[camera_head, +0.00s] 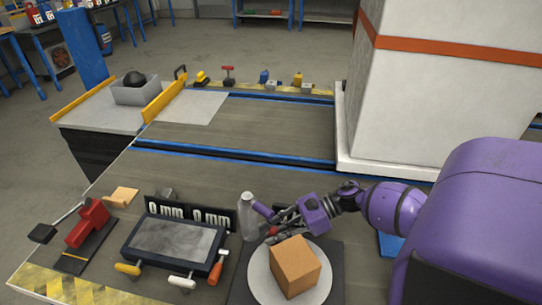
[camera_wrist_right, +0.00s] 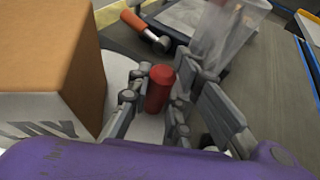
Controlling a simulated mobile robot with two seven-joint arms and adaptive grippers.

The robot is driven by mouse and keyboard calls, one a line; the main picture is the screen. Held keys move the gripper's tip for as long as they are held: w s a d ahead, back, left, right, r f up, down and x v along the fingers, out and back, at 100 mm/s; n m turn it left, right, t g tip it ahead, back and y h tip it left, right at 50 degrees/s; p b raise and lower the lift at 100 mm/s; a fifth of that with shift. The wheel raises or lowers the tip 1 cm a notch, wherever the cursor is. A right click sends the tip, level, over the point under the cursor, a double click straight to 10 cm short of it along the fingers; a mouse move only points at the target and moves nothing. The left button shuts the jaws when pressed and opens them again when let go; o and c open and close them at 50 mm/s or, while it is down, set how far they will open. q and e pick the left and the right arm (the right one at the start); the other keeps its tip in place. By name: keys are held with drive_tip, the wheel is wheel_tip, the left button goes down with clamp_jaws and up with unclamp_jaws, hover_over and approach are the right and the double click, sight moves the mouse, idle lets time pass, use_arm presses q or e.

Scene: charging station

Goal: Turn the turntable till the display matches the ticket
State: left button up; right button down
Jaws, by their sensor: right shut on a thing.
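The turntable is a white disc (camera_head: 259,281) on a dark base, with a brown cardboard box (camera_head: 296,266) standing on it. A red knob (camera_wrist_right: 159,88) stands at the disc's edge beside the box; only a little of it shows in the head view (camera_head: 273,231). My right gripper (camera_head: 277,234) comes in from the right and is shut around this knob, with a finger on each side in the wrist view. Two black displays (camera_head: 165,211) (camera_head: 213,219) each read "0 mm". I cannot make out which thing is the ticket. My left gripper is not in view.
A clear bottle (camera_head: 247,216) stands close behind the gripper. A black-framed grey panel (camera_head: 173,243) lies left of the turntable, with white, yellow and orange (camera_head: 217,268) handles before it. A red tool (camera_head: 87,222) is at far left. A large white block (camera_head: 440,100) stands behind.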

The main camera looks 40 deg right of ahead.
drive_tip(key=c, duration=1.6)
unclamp_jaws()
drive_tip(key=shift+o, duration=0.2)
drive_tip(key=shift+v, duration=3.95)
drive_tip(key=shift+s, duration=0.1)
drive_tip(key=shift+c, duration=0.3)
